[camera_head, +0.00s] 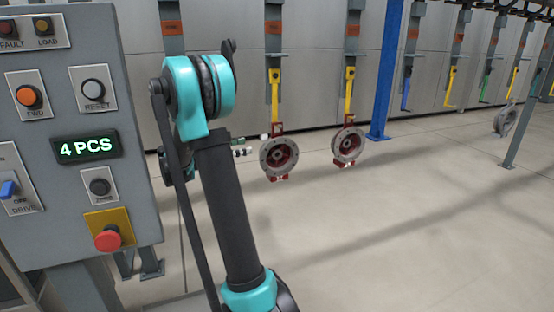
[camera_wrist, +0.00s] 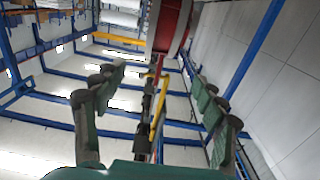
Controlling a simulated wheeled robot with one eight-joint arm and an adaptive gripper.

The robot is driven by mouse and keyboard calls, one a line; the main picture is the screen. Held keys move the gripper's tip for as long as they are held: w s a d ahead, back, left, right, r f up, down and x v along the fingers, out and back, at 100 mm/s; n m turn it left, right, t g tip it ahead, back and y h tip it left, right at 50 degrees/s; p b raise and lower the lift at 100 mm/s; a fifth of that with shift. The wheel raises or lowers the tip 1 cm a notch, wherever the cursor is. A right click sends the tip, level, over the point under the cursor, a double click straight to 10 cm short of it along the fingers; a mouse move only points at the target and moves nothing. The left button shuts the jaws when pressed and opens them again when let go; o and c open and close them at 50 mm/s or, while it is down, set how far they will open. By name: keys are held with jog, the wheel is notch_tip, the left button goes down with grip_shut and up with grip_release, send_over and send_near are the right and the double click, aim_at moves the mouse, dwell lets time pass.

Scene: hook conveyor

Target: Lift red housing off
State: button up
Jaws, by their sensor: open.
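Two housings with grey flanges and red inner parts hang from yellow hooks in the head view: a left one (camera_head: 264,157) and a right one (camera_head: 362,148). In the wrist view, a red housing with a grey rim (camera_wrist: 168,28) shows at the top, cut off by the frame. I cannot tell which hanging housing it is. My gripper (camera_wrist: 152,64) is open, its fingers spread apart below the red housing in that picture. A yellow hook (camera_wrist: 155,122) shows between the fingers, seemingly beyond them. In the head view my arm hides most of the gripper.
A grey control panel (camera_head: 95,205) stands at the left; its display reads 4 PCS. A blue post (camera_head: 388,70) stands behind the right housing. Several more hooks hang farther right, with a grey housing (camera_head: 505,120) near a grey post. The floor (camera_head: 400,240) in front is clear.

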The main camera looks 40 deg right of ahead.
aim_at(277, 141)
jog(key=x, duration=1.3)
jog(key=shift+d, duration=0.4)
grip_shut()
